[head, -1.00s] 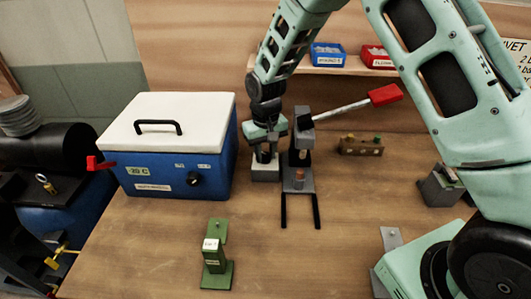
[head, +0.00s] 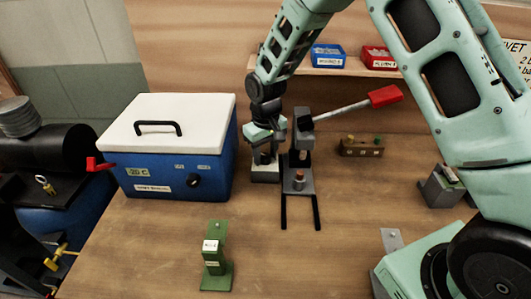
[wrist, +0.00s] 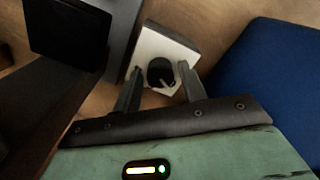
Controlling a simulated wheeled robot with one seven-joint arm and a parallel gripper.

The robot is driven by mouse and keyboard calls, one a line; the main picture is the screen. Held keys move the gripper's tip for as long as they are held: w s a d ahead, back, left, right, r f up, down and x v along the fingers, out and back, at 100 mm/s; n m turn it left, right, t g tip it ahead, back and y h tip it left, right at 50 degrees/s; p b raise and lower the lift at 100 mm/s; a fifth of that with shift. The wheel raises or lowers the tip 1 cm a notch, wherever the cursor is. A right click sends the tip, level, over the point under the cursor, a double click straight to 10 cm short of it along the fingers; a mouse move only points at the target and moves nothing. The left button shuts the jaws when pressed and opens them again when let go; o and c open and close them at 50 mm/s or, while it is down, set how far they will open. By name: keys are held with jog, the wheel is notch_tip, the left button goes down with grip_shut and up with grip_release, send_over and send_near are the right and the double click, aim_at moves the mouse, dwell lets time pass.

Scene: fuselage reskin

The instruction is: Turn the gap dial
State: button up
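The gap dial (wrist: 160,72) is a black round knob with a pale pointer mark, on a light block (wrist: 152,42) in the wrist view. In the head view the block (head: 265,175) stands between the blue cooler and the lever press, and the knob is mostly hidden by my gripper. My gripper (wrist: 159,74) is open, with one finger on each side of the dial. Gaps seem to show between the fingers and the knob; I cannot tell whether they touch. In the head view my gripper (head: 265,155) points down over the block.
The grey press (head: 300,180) with a red-handled lever (head: 385,96) stands close right of my gripper. The blue cooler (head: 165,178) with a white lid is close on the left. A green tool (head: 215,258) stands at the front. The table between is clear.

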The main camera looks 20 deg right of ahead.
aim_at(266, 155)
jog(key=shift+o, duration=0.2)
notch_tip(266, 155, up, 18)
jog(key=b, duration=0.2)
jog(key=shift+f+b, duration=0.25)
jog(key=shift+b, duration=0.05)
dwell(0.4)
